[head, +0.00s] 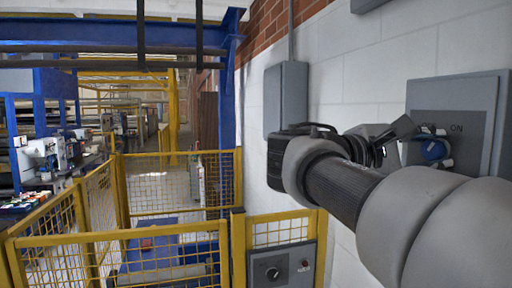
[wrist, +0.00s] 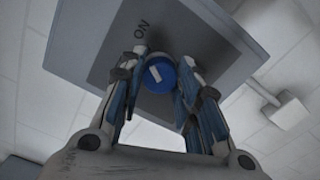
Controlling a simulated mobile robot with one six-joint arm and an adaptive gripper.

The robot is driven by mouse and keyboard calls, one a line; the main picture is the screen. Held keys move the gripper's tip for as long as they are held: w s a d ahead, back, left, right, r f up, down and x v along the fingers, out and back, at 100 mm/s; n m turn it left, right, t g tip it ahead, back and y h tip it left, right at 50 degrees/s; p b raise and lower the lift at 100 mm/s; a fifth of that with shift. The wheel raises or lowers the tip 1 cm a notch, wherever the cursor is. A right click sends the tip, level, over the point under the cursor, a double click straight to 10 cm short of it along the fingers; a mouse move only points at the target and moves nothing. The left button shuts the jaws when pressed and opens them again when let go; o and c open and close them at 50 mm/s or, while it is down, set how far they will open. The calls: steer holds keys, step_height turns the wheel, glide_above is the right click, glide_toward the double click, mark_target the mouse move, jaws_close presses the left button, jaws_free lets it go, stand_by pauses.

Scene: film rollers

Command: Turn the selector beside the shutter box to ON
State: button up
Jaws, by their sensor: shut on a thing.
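The selector is a round blue knob (head: 433,149) on a grey panel (head: 482,98) on the white block wall at the right of the head view. My gripper (wrist: 157,70) is shut on the knob, one finger at each side. In the head view my gripper (head: 402,136) reaches the panel from the left.
A grey wall box (head: 287,98) with a conduit is left of the panel, behind my arm. Yellow mesh fencing (head: 130,240) with a knob-bearing control box (head: 272,274) stands below. A small pale fixture (wrist: 287,110) is near the panel in the wrist view.

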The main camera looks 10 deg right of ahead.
steer(key=o, duration=1.1)
steer(key=shift+c, duration=0.2)
steer(key=a, duration=1.2)
steer(key=shift+s, duration=0.45)
